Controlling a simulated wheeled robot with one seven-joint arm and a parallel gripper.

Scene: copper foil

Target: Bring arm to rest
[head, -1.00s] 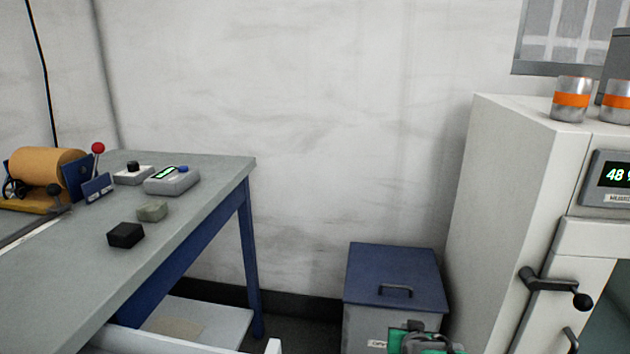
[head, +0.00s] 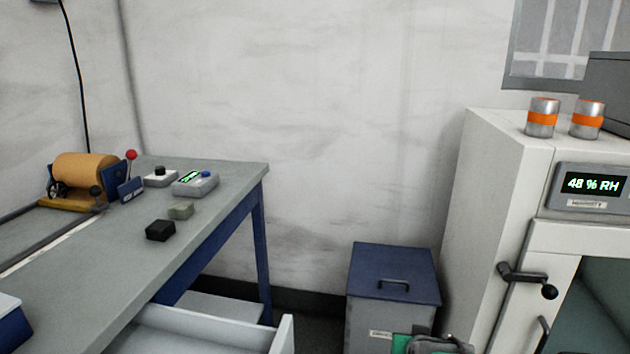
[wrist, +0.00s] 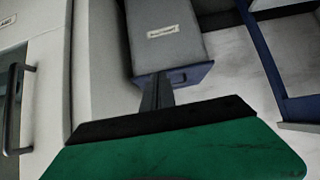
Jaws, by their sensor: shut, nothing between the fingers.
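My gripper shows in the wrist view (wrist: 157,95), its dark fingers together with nothing between them. A green and black part of my arm's end fills the lower part of that view. Beyond the fingers is the grey bin with a blue lid (wrist: 170,40); I cannot tell the exact gap. In the head view only a green and grey piece of my arm shows at the bottom edge, in front of the bin (head: 390,290). The fingers are hidden there.
A workbench (head: 110,270) with an open white drawer (head: 220,330) stands at left. On it are a copper-coloured roll (head: 85,170), small grey devices and two blocks. A white humidity cabinet (head: 490,200) with a handle (head: 525,275) stands at right, carrying two orange-banded cans (head: 542,118).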

